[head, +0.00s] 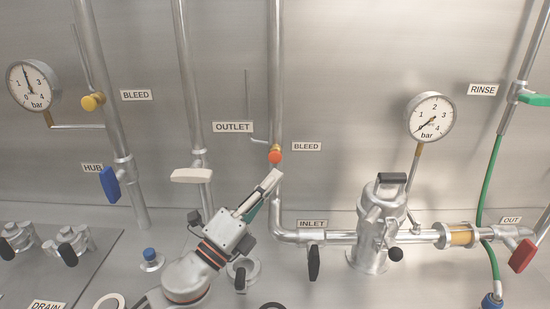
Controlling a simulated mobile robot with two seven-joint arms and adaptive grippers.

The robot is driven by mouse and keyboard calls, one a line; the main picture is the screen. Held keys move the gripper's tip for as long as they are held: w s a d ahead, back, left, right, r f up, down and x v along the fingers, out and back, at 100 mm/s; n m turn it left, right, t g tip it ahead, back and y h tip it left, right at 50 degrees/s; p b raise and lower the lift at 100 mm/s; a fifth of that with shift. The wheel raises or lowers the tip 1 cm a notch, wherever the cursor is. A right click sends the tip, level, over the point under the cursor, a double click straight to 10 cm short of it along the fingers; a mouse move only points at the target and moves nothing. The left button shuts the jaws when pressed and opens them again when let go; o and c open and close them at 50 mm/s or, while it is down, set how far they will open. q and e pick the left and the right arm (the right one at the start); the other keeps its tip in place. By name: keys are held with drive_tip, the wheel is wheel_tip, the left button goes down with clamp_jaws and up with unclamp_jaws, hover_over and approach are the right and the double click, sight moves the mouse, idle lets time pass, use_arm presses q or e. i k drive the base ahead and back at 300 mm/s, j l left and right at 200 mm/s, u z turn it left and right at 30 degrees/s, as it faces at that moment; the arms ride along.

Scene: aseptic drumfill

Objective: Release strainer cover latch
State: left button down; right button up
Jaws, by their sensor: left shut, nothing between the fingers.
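The strainer (372,245) is a silver upright vessel right of centre, in the pipe line at the INLET label. Its cover (384,197) sits on top under a black bar handle (391,178). A black round knob (396,255) sticks out low on its right front. I cannot make out which small part is the cover latch. My left gripper (272,180) is shut and empty. Its tips point up and right, just below the red BLEED knob (275,157) and in front of the vertical pipe, well left of the strainer. My right gripper is not in view.
A black-handled INLET valve (314,262) hangs between my left gripper and the strainer. A pressure gauge (430,116) stands above the strainer. A sight glass (461,235) and a red OUT handle (522,256) lie right. A white handle (192,176) is left.

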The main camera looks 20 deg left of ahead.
sight(395, 254)
drive_tip(key=k, duration=1)
